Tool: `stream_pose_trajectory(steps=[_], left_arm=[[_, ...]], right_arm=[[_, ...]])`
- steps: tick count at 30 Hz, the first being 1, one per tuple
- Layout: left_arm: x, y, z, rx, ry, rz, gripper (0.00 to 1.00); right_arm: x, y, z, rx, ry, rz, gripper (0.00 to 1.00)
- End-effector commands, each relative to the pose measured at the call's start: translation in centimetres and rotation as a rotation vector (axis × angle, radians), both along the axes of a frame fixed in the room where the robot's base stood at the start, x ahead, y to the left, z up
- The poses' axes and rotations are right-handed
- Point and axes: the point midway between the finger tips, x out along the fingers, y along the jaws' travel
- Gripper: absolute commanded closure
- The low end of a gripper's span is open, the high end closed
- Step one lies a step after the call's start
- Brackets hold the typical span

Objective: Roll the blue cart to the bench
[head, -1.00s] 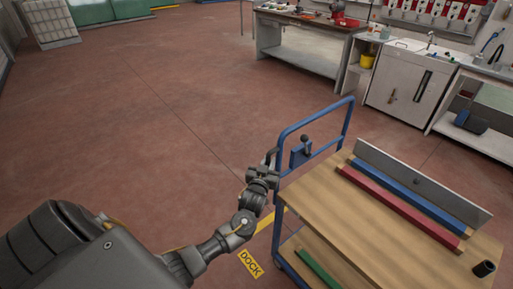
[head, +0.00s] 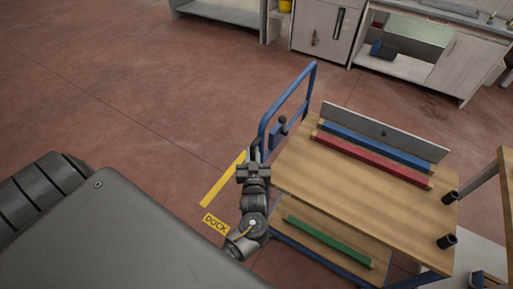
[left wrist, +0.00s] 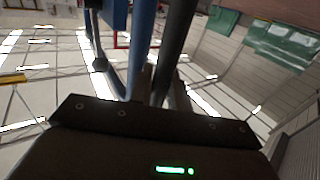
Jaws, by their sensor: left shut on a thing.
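The blue cart (head: 320,188) has a wooden top, a lower shelf and a blue tubular push frame (head: 289,92) at its far left end. My left gripper (head: 254,158) is at the near side of that frame, shut on the cart's handle; the exact contact is partly hidden by the gripper itself. In the left wrist view, a blue tube (left wrist: 141,45) and a dark bar run down to the gripper (left wrist: 150,88). A wooden bench edge (head: 504,165) with pale legs shows at the right edge, apart from the cart. My right gripper is not in view.
The cart carries a grey panel (head: 380,131), blue and red bars, dark cups, and a green bar (head: 328,242) below. A yellow line (head: 222,180) and DOCK label (head: 215,224) mark the floor. Cabinets (head: 325,35) line the back. The left floor is clear.

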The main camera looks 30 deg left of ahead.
Motion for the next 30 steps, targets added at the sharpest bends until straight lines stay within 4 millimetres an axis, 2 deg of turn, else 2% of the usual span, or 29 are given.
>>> stream_pose_trajectory(steps=[16,17,21,30], left_arm=[[-0.35,-0.50,-0.09,-0.003,0.000,0.008,1.00],[-0.34,-0.53,-0.09,-0.003,0.000,0.008,0.80],[-0.36,-0.45,-0.08,-0.002,0.000,0.009,0.63],[-0.44,-0.19,-0.03,-0.001,-0.001,0.015,0.63]], right_arm=[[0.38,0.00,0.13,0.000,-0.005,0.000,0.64],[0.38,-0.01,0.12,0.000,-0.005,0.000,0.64],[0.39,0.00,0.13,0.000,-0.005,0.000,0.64],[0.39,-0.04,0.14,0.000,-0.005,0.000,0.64]])
